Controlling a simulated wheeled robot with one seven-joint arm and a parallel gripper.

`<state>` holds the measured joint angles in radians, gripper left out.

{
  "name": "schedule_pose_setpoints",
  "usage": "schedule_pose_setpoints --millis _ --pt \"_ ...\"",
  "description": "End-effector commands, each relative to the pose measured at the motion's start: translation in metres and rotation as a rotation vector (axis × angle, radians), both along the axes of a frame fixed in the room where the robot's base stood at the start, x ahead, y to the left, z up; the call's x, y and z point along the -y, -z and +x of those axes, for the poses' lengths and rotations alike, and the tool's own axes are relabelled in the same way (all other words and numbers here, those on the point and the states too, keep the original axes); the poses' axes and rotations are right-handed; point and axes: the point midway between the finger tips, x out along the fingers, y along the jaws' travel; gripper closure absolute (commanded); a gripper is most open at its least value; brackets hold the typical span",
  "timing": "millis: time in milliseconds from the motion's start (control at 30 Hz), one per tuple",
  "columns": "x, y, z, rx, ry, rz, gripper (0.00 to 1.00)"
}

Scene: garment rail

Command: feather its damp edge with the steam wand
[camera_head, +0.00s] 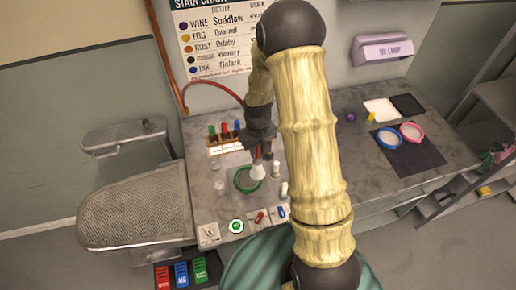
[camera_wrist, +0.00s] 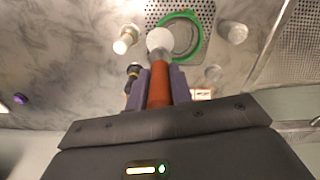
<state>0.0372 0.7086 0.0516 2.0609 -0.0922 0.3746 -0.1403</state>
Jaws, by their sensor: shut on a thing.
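My gripper (camera_head: 259,152) is shut on the steam wand (camera_wrist: 159,92), which has an orange-red handle and a round white tip. The purple fingers (camera_wrist: 161,84) sit on both sides of the handle. The wand's white tip also shows in the head view (camera_head: 257,173), pointing down. A green hoop (camera_wrist: 202,39) lies on a perforated plate, and the tip overlaps its near-left part in the wrist view. In the head view the hoop (camera_head: 237,184) is just left of the tip. I cannot tell whether the tip touches it, and no damp edge can be made out.
Small pale containers (camera_wrist: 232,32) stand around the hoop. A rack of coloured bottles (camera_head: 224,132) stands behind. Blue and pink hoops (camera_head: 389,139) lie on a dark mat at right. Switches and buttons (camera_head: 236,226) line the front edge. A mesh pressing board (camera_head: 135,212) is at left.

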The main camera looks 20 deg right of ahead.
Motion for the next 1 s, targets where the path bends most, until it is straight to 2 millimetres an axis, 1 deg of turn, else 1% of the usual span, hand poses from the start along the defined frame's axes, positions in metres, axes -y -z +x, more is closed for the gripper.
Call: schedule_pose_setpoints --millis 400,600,733,1000 --pt "-0.001 0.039 0.0 -0.001 -0.002 0.0 1.0" --pt "0.003 0.054 0.0 0.0 0.005 -0.001 1.0" --pt "0.003 0.058 0.0 0.001 0.007 -0.001 1.0" --pt "0.003 0.057 0.0 0.001 0.006 0.0 1.0"
